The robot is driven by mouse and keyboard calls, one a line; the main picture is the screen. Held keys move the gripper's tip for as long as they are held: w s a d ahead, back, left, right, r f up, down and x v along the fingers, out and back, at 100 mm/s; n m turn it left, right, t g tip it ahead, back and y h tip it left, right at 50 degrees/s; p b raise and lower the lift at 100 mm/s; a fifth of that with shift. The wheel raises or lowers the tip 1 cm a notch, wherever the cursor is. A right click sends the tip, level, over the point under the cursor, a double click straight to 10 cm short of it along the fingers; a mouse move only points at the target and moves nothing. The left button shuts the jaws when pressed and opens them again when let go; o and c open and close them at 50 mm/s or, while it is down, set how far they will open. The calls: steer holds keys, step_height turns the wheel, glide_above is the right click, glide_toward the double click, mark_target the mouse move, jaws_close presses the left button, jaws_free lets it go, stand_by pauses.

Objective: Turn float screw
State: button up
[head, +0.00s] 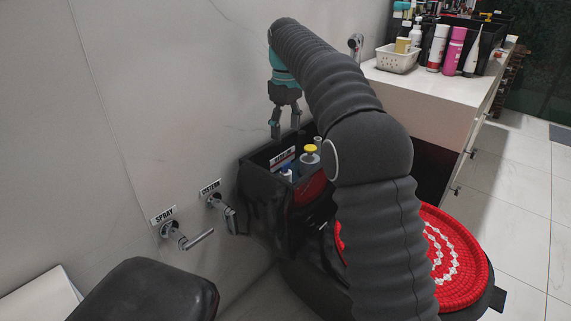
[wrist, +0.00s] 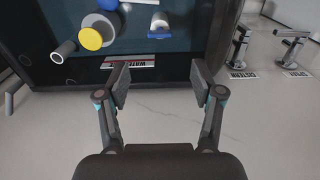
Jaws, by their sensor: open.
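An open-topped black cistern box (head: 262,192) stands against the wall below my gripper. Inside are a yellow round cap (head: 310,149) on a pale fitting and a blue-topped part (head: 286,172). The wrist view shows the yellow cap (wrist: 91,39), a white cylinder with a blue base (wrist: 159,25) and a grey-ended tube (wrist: 63,51). I cannot tell which part is the float screw. A white label (wrist: 128,62) marks the inner wall. My gripper (head: 286,130) points down over the box's wall-side edge, fingers apart and empty; in the wrist view its fingers (wrist: 160,84) frame the label.
Two chrome wall valves, CISTERN (head: 216,200) and SPRAY (head: 187,238), stick out left of the box. A red woven round cover (head: 455,255) lies at right. A counter (head: 420,85) with bottles and a white basket (head: 398,59) stands behind. My arm hides part of the box's right side.

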mark_target(286, 164)
step_height(286, 164, down, 11)
steer(key=shift+r+b, duration=0.15)
steer(key=shift+b, duration=1.05)
steer(key=c, duration=1.1)
steer(key=shift+r+m+p, duration=0.35)
steer(key=shift+m+p, duration=0.25)
steer(key=shift+p, duration=0.6)
steer(key=shift+c, duration=0.2)
steer(key=shift+m+p, duration=0.5)
steer(key=shift+p, duration=0.1)
steer(key=shift+m+p, duration=0.85)
steer(key=shift+m, duration=0.05)
steer(key=shift+f+m+p, duration=0.3)
steer(key=shift+m, duration=0.3)
